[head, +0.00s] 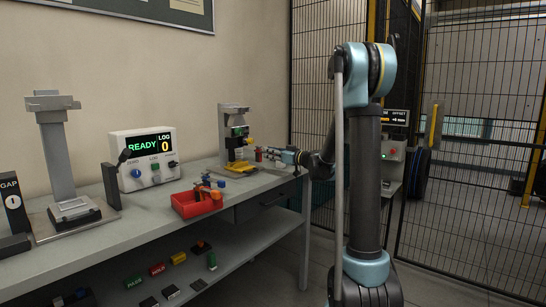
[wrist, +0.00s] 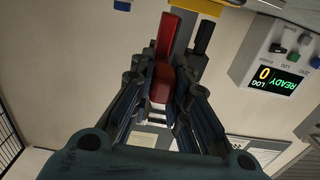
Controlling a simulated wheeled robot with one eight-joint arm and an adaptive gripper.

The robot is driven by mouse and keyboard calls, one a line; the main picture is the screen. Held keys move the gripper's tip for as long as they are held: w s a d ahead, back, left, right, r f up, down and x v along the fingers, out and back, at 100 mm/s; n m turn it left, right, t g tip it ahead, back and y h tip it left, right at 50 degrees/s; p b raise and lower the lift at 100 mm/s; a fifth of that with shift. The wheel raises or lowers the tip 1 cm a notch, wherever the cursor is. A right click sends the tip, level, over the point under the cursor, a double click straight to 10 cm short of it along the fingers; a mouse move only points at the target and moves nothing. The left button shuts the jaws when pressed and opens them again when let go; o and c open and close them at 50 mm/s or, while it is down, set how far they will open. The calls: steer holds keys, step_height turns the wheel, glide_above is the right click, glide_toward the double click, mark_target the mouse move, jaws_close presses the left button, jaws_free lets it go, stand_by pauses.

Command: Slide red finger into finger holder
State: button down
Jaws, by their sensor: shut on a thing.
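The red finger (wrist: 163,60) is a long red bar in the wrist view. My gripper (wrist: 160,82) is shut on its near end, and its far end points to the top of the picture. A yellow part (wrist: 197,8) is at that far end, with a black bar (wrist: 203,38) beside the red one. I cannot tell whether red and yellow touch. In the head view, my gripper (head: 270,153) holds the red finger (head: 258,154) in front of a grey upright stand (head: 232,118) with a yellow part (head: 248,141). I cannot tell which part is the finger holder.
A red tray (head: 183,207) with coloured pieces stands on the workbench (head: 120,232). A READY display box (head: 148,175) and a second grey stand (head: 55,150) are to the left. Coloured blocks lie on the shelf below. A wire fence (head: 470,150) is at the right.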

mark_target(260, 151)
steer(key=shift+x, duration=2.95)
steer(key=shift+a, duration=0.2)
steer(key=shift+x, duration=2.2)
stand_by(1.2)
steer(key=c, duration=1.5)
jaws_free()
steer(key=shift+o, duration=0.2)
